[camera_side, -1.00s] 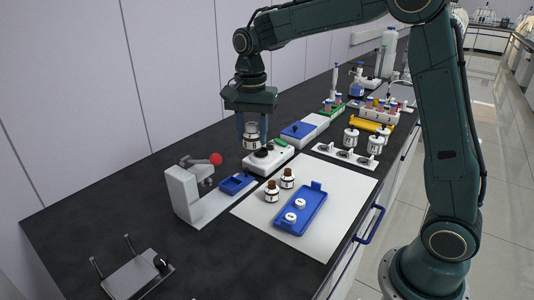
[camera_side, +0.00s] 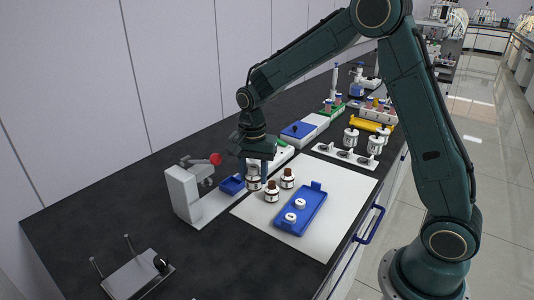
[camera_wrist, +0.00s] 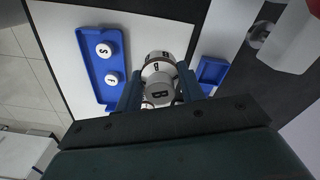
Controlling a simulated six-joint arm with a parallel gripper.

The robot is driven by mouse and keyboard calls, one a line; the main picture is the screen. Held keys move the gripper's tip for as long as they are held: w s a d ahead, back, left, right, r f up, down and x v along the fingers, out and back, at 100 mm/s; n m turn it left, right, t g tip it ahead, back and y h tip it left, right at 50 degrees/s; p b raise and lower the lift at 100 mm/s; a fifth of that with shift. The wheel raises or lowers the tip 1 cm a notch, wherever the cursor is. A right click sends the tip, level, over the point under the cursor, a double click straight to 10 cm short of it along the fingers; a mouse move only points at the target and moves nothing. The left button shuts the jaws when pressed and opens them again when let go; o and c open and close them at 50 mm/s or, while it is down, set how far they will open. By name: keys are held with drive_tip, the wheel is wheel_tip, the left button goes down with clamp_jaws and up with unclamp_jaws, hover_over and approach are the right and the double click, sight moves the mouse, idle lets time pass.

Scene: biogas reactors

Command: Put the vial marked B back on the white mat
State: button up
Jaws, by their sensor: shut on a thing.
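My gripper (camera_side: 256,172) is shut on a small vial with a white top (camera_side: 253,184). In the wrist view the vial (camera_wrist: 158,92) sits between the fingers, and a black B shows on it. It looks upright, at the far left part of the white mat (camera_side: 330,225); I cannot tell whether its base touches. The mat also shows in the wrist view (camera_wrist: 135,22).
A blue tray (camera_side: 318,197) with two white lettered caps lies on the mat. Left of the mat are a small blue dish (camera_side: 231,185) and a white stand with a red knob (camera_side: 182,192). A white device (camera_side: 281,157) stands behind. The mat's front left part is clear.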

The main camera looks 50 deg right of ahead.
sight(254, 167)
drive_tip(key=shift+f, duration=4.05)
drive_tip(key=shift+f, duration=0.1)
drive_tip(key=o, duration=1)
wheel_tip(254, 167, up, 12)
drive_tip(key=shift+r, duration=0.15)
